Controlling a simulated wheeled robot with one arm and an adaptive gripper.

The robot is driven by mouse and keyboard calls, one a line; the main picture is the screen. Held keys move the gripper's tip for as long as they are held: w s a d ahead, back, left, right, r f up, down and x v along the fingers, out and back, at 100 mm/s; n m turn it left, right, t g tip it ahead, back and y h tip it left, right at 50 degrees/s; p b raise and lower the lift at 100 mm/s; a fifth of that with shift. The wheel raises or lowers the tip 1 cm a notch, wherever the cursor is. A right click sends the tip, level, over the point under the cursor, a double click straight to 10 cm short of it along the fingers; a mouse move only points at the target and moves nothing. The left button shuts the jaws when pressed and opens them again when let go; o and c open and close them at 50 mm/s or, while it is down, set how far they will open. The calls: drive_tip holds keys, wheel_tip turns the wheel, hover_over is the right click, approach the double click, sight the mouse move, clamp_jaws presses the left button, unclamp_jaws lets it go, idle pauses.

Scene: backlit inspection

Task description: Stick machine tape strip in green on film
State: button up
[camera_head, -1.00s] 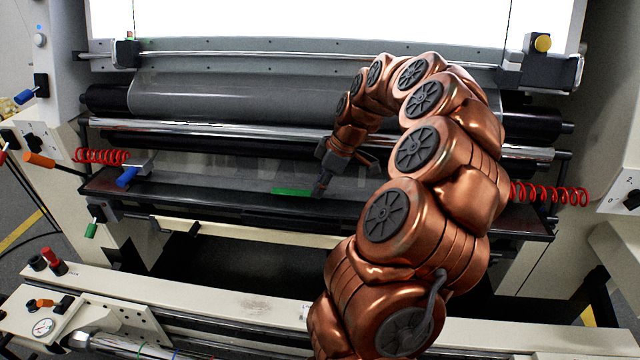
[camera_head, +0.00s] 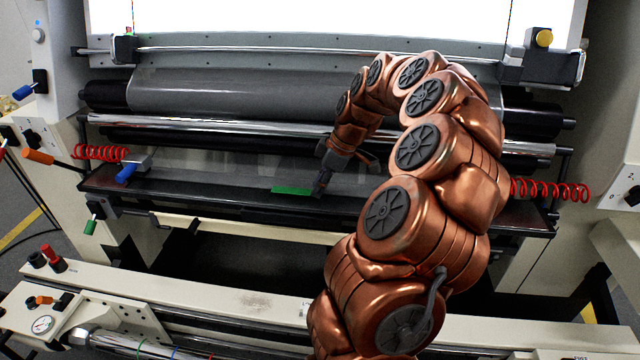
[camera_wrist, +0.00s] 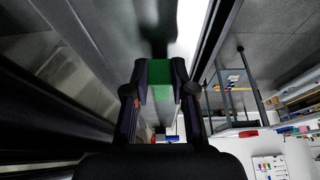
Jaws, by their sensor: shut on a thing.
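The green tape strip (camera_head: 291,190) shows at the left of my gripper (camera_head: 322,183) in the head view, low over the dark front ledge. In the wrist view the strip (camera_wrist: 159,80) sits between the two fingers of my gripper (camera_wrist: 160,84), which is shut on it. The film (camera_head: 235,174) is a thin, clear sheet coming down behind the strip, from the rollers to the ledge. I cannot tell whether the strip touches the film. My arm hides part of the film on the right.
A chrome roller (camera_head: 240,127) and a large grey roller (camera_head: 240,97) run across above the film. Red coiled hoses show at the left (camera_head: 101,153) and right (camera_head: 550,191). The dark ledge (camera_head: 170,190) lies under the film. A cream beam (camera_head: 230,295) crosses the front.

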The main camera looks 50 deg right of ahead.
drive_tip(key=shift+f+b, duration=0.5)
drive_tip(key=shift+f, duration=0.35)
drive_tip(key=o, duration=0.8)
drive_tip(key=shift+r, duration=0.1)
drive_tip(key=v, duration=1.2)
idle(0.5)
